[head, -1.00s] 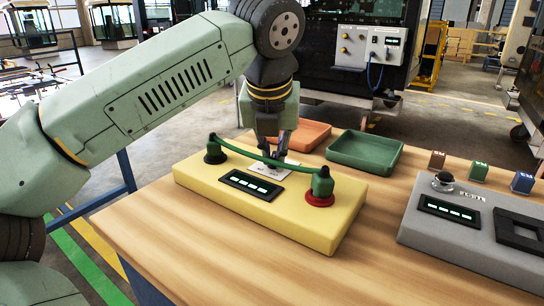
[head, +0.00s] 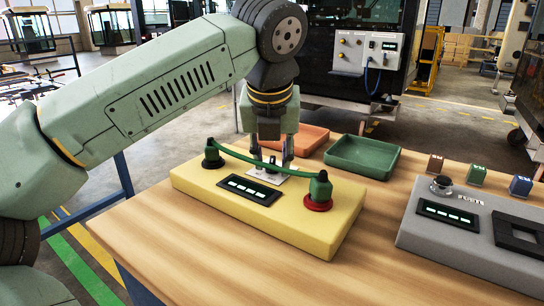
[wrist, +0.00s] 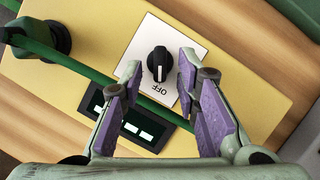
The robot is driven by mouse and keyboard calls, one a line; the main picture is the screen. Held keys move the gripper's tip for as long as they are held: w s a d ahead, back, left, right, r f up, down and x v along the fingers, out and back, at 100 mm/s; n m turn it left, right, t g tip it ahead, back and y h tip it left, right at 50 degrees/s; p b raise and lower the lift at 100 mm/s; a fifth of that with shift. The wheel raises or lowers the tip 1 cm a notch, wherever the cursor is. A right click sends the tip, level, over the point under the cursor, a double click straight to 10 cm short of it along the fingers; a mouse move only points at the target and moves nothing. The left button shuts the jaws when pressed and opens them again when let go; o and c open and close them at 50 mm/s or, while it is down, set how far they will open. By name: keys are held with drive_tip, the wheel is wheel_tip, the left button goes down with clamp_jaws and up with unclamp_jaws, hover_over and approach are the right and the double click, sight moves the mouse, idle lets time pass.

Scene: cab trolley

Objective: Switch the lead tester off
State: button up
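The lead tester is a yellow box (head: 300,228) on the wooden table. A green lead (head: 270,167) runs across it from a plug on a black socket (head: 212,162) to a plug on a red socket (head: 318,204). Its black knob (wrist: 158,64) sits on a white plate (wrist: 143,50); the word OFF shows on the plate, and the knob's white mark points toward it. The tester's display (head: 250,189) shows lit bars. My gripper (head: 272,158) is open over the plate, its fingers apart on either side of the knob, not visibly touching it.
A grey unit (head: 470,240) with a knob and display stands at the right, with several small coloured blocks behind it. A green tray (head: 362,157) and an orange tray (head: 306,139) lie behind the tester. The table's front is bare.

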drive_tip(key=v, duration=1.2)
